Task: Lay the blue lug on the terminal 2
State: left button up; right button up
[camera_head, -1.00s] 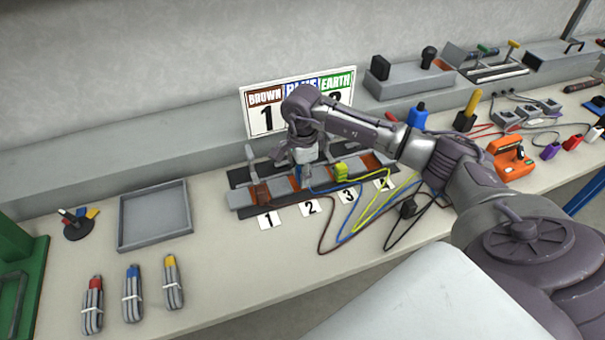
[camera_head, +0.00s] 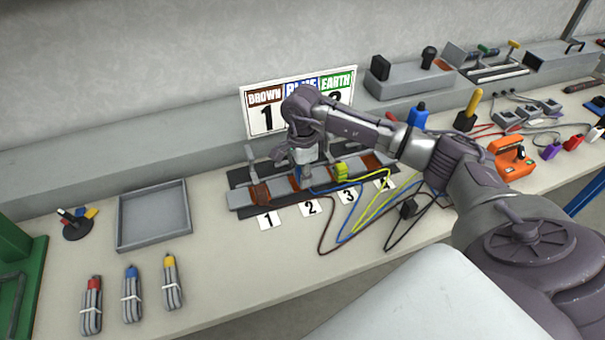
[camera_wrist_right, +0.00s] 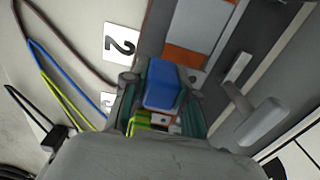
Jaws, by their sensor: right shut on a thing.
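My right gripper (camera_head: 305,170) is shut on the blue lug (camera_wrist_right: 163,85), which sits between its fingertips in the right wrist view. In the head view, the gripper points down over the terminal block (camera_head: 243,197), near the part behind the "2" label (camera_head: 312,207). An orange-brown patch of terminal 2 (camera_head: 295,183) shows just left of the gripper. The "2" label also shows in the wrist view (camera_wrist_right: 121,42). I cannot tell whether the lug touches the block. My left gripper is out of view.
A yellow-green lug (camera_head: 341,172) stands on the block to the right. Brown, blue and yellow-green cables (camera_head: 350,225) loop over the bench front. Upright grey levers (camera_head: 250,155) line the block's back. An empty grey tray (camera_head: 124,225) and several cable bundles (camera_head: 131,297) lie left.

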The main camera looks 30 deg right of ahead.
jog(key=shift+f+b, duration=1.25)
jog(key=shift+f, duration=0.3)
jog(key=o, duration=1.1)
jog(key=shift+c, duration=0.2)
notch_tip(320, 180, up, 12)
jog(key=shift+r, duration=0.1)
